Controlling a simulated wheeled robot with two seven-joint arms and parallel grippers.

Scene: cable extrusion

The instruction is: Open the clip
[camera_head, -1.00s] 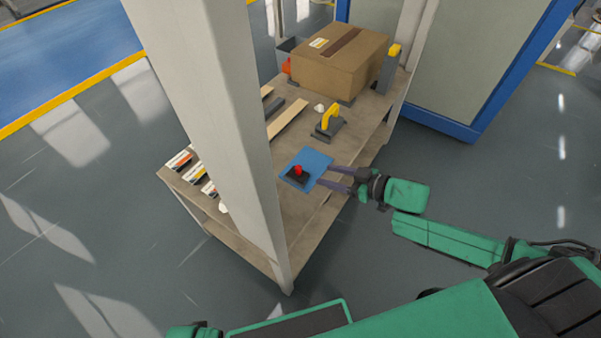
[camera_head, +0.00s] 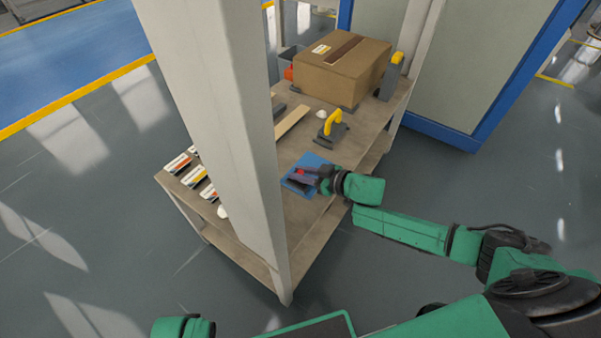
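The clip appears as a small dark piece with a red part (camera_head: 300,173) on a blue plate (camera_head: 309,160) near the front edge of the table. My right gripper (camera_head: 306,178) is over the blue plate, with its fingers at the red part. The gripper and wrist hide part of the clip and plate. I cannot tell whether the fingers are apart or closed on the red part. My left gripper is not in view; only a green part of my body shows at the bottom edge.
A light pillar (camera_head: 220,110) stands in front of the table (camera_head: 300,220) and hides its left middle. Behind the plate are a yellow-handled tool (camera_head: 331,127), a wooden strip (camera_head: 291,122) and a cardboard box (camera_head: 343,68). Several small labelled boxes (camera_head: 195,176) lie left of the pillar.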

